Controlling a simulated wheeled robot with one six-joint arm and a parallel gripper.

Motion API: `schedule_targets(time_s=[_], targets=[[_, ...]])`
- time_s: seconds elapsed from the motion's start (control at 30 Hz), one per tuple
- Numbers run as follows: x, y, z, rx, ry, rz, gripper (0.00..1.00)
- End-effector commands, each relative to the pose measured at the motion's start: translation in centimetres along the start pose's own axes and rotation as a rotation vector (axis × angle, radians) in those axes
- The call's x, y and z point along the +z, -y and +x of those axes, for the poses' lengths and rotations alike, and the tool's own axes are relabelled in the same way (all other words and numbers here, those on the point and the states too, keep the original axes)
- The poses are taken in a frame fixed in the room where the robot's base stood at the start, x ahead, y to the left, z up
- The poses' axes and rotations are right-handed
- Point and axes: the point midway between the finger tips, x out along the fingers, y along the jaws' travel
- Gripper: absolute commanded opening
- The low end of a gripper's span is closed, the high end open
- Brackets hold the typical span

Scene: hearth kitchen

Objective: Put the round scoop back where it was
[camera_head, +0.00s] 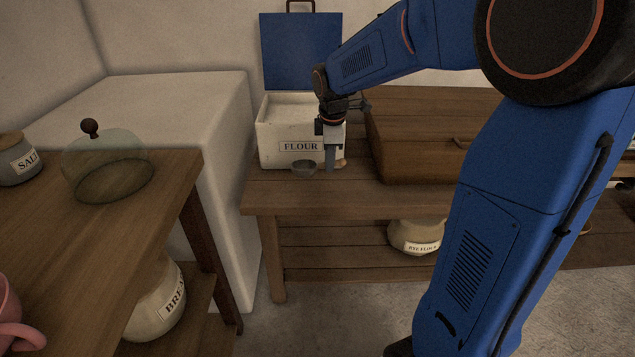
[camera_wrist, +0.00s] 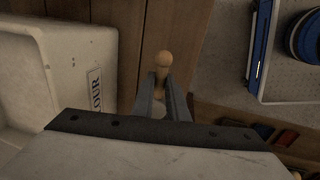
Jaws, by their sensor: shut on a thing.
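The round scoop has a small grey metal bowl (camera_head: 304,168) and a pale wooden handle. It is at the bench top, just in front of the white flour bin (camera_head: 270,130). My gripper (camera_head: 333,168) points straight down and is shut on the scoop's handle, right of the bowl. In the wrist view the handle's knob (camera_wrist: 162,60) sticks out beyond the fingers of my gripper (camera_wrist: 161,90). The bowl is mostly hidden there. I cannot tell whether the scoop touches the bench. The bin's blue lid (camera_head: 300,55) stands open; its side also shows in the wrist view (camera_wrist: 70,50).
A wooden box (camera_head: 415,150) stands right of the bin on the bench (camera_head: 350,200). A rye flour jar (camera_head: 415,237) is on the shelf below. A white block (camera_head: 190,120) is left of the bin. A nearer table holds a glass dome (camera_head: 105,165) and salt jar (camera_head: 17,160).

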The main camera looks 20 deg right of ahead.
Motion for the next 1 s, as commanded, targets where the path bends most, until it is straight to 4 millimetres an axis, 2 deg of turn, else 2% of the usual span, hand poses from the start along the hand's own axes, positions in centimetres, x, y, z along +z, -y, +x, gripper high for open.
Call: schedule_targets(time_s=[0.1,0.43,0.63,1.0], targets=[[0.0,0.4,2.1,-0.002,0.001,0.000,0.00],[0.0,0.9,4.6,-0.001,0.000,0.000,0.00],[0.1,1.4,7.0,-0.001,0.001,0.001,0.00],[0.0,1.4,7.5,0.001,0.000,0.000,0.00]])
